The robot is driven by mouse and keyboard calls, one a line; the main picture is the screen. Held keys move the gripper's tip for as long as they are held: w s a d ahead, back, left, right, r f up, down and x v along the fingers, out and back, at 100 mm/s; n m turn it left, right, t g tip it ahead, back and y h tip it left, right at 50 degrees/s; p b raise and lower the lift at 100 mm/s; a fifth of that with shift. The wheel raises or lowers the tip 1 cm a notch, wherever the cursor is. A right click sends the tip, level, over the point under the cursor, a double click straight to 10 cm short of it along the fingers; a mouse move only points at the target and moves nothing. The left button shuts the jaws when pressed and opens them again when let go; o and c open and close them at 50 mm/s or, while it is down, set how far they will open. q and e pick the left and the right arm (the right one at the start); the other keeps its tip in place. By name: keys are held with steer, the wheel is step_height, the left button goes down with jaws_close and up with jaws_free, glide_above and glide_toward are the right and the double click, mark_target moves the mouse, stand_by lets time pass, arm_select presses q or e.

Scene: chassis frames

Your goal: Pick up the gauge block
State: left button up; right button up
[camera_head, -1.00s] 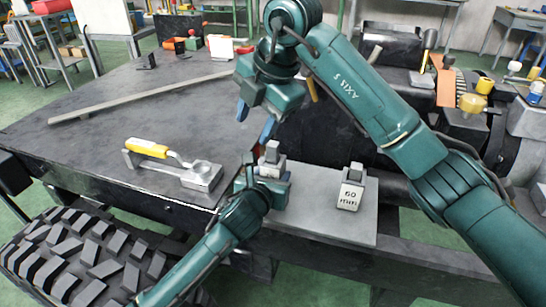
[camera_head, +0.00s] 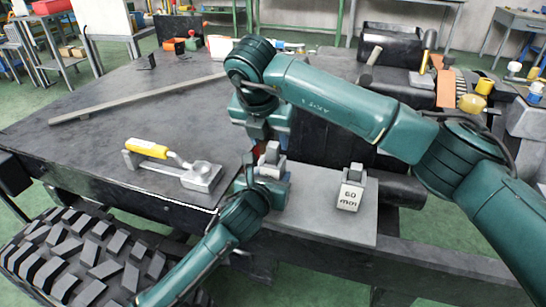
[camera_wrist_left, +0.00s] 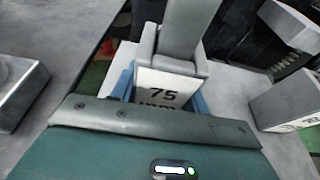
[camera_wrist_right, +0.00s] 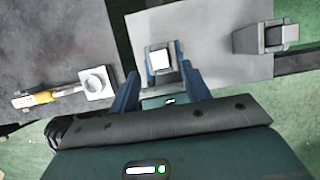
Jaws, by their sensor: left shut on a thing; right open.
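A grey gauge block with a knob on top (camera_head: 270,160) stands at the left of the pale plate (camera_head: 320,220). The left wrist view shows its face marked 75 (camera_wrist_left: 165,88). My left gripper (camera_head: 262,180) is shut on this block, a blue finger on each side. My right gripper (camera_head: 262,138) hangs open just above the same block; in the right wrist view the block's top (camera_wrist_right: 160,58) lies between its spread fingers (camera_wrist_right: 153,65). A second gauge block marked 60 mm (camera_head: 350,190) stands apart on the plate to the right.
A toggle clamp with a yellow handle (camera_head: 150,149) lies on the dark table (camera_head: 110,120) at the left. A long bar (camera_head: 140,98) lies behind it. A large black tyre (camera_head: 80,260) is at the front left. Dark machine parts are at the back right.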

mark_target(272, 145)
steer(key=x, duration=0.5)
steer(key=shift+w+d+r, duration=0.1)
steer(key=shift+w+d, duration=0.05)
steer(key=shift+w, duration=0.05)
steer(key=shift+c, duration=0.2)
jaws_close()
step_height(272, 145, up, 10)
steer(key=shift+r, duration=0.1)
stand_by(0.5)
